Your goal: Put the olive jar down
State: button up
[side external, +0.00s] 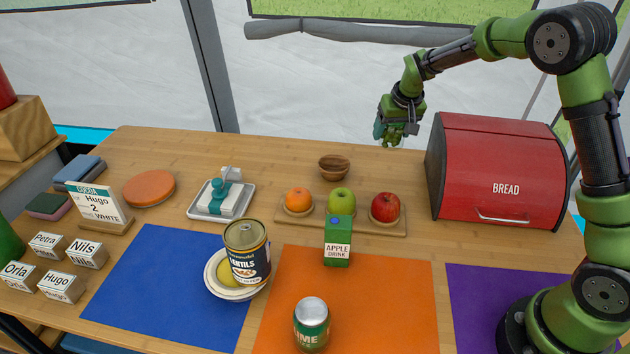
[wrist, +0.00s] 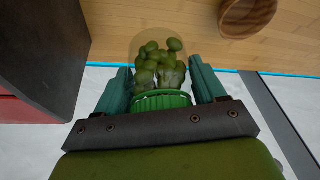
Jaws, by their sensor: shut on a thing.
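The olive jar (wrist: 158,62) is clear, with green olives inside and a green ribbed lid facing the wrist camera. My gripper (wrist: 160,82) is shut on it, with one teal finger on each side near the lid. In the side view my gripper (side external: 397,134) hangs in the air near the table's back edge, between the wooden bowl and the bread bin. The jar is hard to make out there among the green fingers. The jar's far end is not clearly visible, and I see no contact with the table.
The red bread bin (side external: 497,172) stands right of my gripper, and the wooden bowl (side external: 334,167) stands left. A board (side external: 345,220) with an orange, a green apple and a red apple lies in front. Bare wooden tabletop (side external: 391,167) shows below my gripper.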

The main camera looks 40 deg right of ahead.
notch_tip(320, 180, up, 5)
jog(key=shift+r, duration=0.1)
jog(key=s+a+f+n+g+y, duration=0.1)
jog(key=s+a+n+y, duration=0.2)
jog(key=s+a+n, duration=0.45)
jog(key=s+a+n+g+y, duration=0.1)
jog(key=s+a+n+y, duration=0.25)
jog(key=a+n, duration=0.7)
jog(key=s+a+n+g+h, duration=0.1)
jog(key=s+a+n+g, duration=0.3)
jog(key=s+n, duration=0.45)
jog(key=s+a+n+g+h, duration=0.1)
jog(key=s+a+n+g, duration=0.1)
jog(key=s+a+n, duration=0.55)
jog(key=shift+n, duration=0.5)
jog(key=f, duration=0.3)
jog(key=s+f, duration=0.1)
jog(key=f, duration=0.2)
jog(key=d+f, duration=0.1)
jog(key=f, duration=0.3)
jog(key=shift+s, duration=0.35)
jog(key=shift+f, duration=2.05)
